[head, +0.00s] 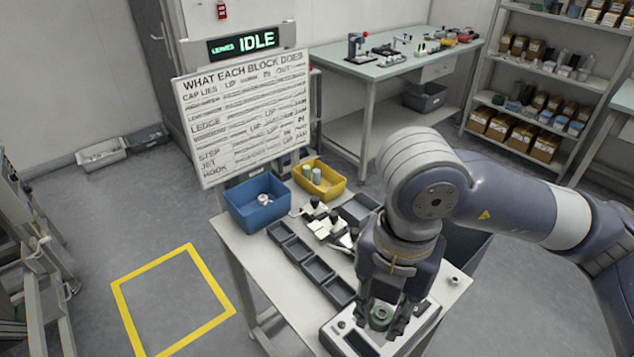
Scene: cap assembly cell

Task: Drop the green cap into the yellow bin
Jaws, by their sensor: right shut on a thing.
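My right gripper (382,317) points down at the front of the work table (233,240), above a light grey device. It is shut on the green cap (380,316), a small round grey-green piece that shows between its fingertips. Whether the cap touches the device below cannot be told. The yellow bin (328,192) stands at the back of the table, up and left of my gripper. Several pale green cylindrical pieces (316,174) are in it. My left gripper is not in view.
A blue bin (240,212) with a small white piece stands left of the yellow bin. A row of dark trays (300,256) and several black-and-white fixtures (327,226) lie between my gripper and the bins. A sign board (243,118) stands behind the table.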

